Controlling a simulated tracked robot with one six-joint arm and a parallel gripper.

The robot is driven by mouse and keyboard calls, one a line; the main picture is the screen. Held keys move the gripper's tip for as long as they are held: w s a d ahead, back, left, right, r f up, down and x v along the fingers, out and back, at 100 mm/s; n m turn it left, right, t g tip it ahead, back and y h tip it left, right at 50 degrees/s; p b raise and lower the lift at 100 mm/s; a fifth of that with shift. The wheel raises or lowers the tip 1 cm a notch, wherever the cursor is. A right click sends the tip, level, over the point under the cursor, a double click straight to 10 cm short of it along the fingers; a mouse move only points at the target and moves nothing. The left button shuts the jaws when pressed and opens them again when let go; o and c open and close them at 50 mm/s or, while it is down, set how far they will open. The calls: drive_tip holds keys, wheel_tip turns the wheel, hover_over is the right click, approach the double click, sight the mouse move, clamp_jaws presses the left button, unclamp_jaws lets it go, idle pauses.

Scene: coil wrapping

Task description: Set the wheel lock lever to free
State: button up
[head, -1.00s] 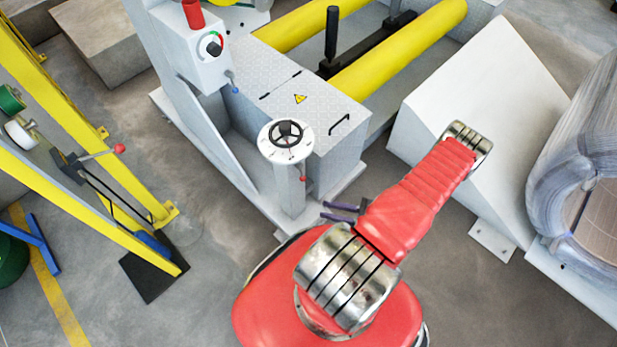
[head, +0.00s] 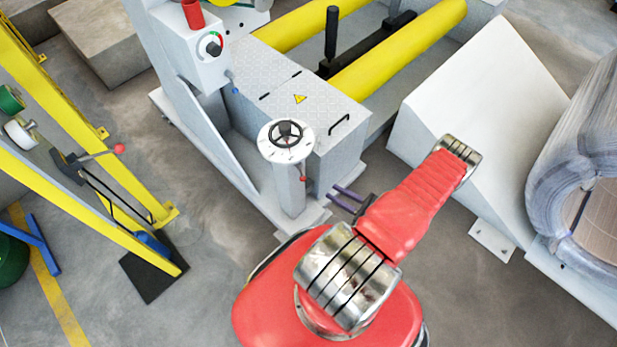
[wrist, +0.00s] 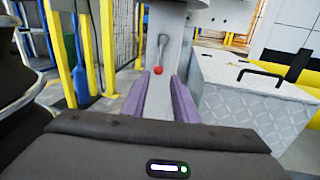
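The wheel lock lever appears to be the short lever with a red ball knob (head: 303,178) on the side of the grey handwheel pedestal (head: 291,192). In the wrist view the lever (wrist: 160,52) hangs down, its red ball at the bottom, just beyond my fingertips and between them in the picture. My gripper (head: 332,193) has two purple fingers pointing left, below and right of the pedestal in the head view. In the wrist view my gripper (wrist: 160,82) is open, with nothing between the fingers. Lever markings cannot be read.
A black handwheel (head: 286,133) tops the pedestal. A grey checker-plate box (head: 310,105) stands behind, with yellow rollers (head: 395,50). A yellow frame (head: 80,130) with another red-knobbed lever is at left. A white wedge block (head: 480,100) lies right.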

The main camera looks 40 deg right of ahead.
sight(301, 172)
drive_tip(key=x, duration=1.2)
drive_tip(key=shift+w, duration=0.4)
drive_tip(key=shift+a, duration=0.1)
clamp_jaws()
idle(1.1)
